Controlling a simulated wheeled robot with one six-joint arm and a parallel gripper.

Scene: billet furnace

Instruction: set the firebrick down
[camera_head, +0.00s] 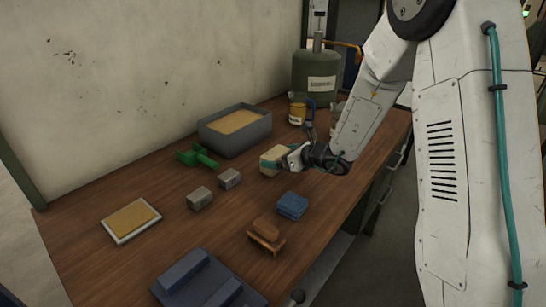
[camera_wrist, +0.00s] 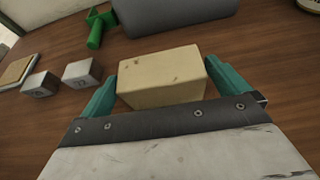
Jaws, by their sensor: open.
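The firebrick (camera_head: 272,158) is a pale cream block near the middle of the wooden table (camera_head: 155,188). In the wrist view the firebrick (camera_wrist: 161,73) sits between the two teal fingers of my gripper (camera_wrist: 163,92). The fingers flank its left and right ends, and the jaws are open. The brick appears to rest on the table top. Its underside is hidden. In the head view my gripper (camera_head: 285,160) is at the right side of the brick, low over the table.
A grey bin of sand (camera_head: 236,138) and a green tool (camera_head: 197,157) lie behind the brick. Two grey metal blocks (camera_head: 200,198) are to the left. A blue folded cloth (camera_head: 292,205) and a brown piece on a small wooden stand (camera_head: 266,236) are in front.

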